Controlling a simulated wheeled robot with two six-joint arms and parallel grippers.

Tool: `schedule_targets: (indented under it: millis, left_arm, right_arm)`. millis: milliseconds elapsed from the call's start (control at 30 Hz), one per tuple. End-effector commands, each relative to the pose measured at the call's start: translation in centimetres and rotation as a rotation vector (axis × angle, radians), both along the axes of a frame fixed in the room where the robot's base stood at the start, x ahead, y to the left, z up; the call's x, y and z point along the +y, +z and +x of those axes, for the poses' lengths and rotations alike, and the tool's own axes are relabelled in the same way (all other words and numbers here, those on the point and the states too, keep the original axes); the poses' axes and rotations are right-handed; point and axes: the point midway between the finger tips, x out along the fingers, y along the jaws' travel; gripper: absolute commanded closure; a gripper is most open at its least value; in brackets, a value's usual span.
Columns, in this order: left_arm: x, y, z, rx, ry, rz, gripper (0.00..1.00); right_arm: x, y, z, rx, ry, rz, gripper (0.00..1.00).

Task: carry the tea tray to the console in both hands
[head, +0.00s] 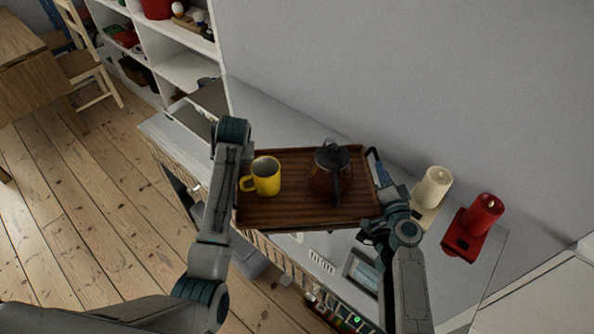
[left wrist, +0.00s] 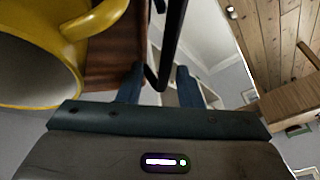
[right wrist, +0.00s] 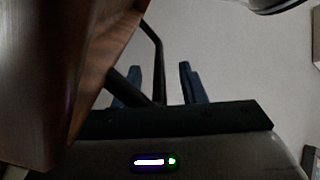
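The brown wooden tea tray (head: 285,213) is level over the console (head: 275,110), near its front edge; I cannot tell whether it touches the top. A yellow mug (head: 266,177) and a dark teapot (head: 330,180) stand upright on it. My right gripper (head: 381,188) is at the tray's right end. In the right wrist view its fingers stand apart around the black handle (right wrist: 152,45). My left gripper (left wrist: 160,82) is at the left end, mostly hidden by its arm in the head view. Its fingers also stand apart, with the black handle (left wrist: 172,40) between them.
A white shelf unit (head: 185,72) is at the back left. A wooden table (head: 30,70) and a chair (head: 85,65) are far left. The floorboards at left are clear.

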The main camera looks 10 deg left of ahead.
Motion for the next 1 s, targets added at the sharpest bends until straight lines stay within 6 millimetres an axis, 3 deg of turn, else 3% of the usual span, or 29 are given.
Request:
schedule_targets:
  millis: [500, 767, 1000]
  left_arm:
    - [-2.6, 8.9, -3.3, -0.002, -0.001, -0.004, 0.68]
    - [-2.9, 10.1, -3.9, 0.002, -0.001, -0.003, 0.68]
    - [-2.9, 10.1, -3.9, 0.001, -0.001, -0.003, 0.68]
  right_arm:
    - [-0.1, 0.0, 0.0, 0.000, -0.001, -0.002, 0.63]
    - [-0.2, -0.1, -0.7, 0.001, -0.001, -0.002, 0.63]
    - [-1.1, -0.2, -5.0, 0.002, -0.002, -0.001, 0.63]
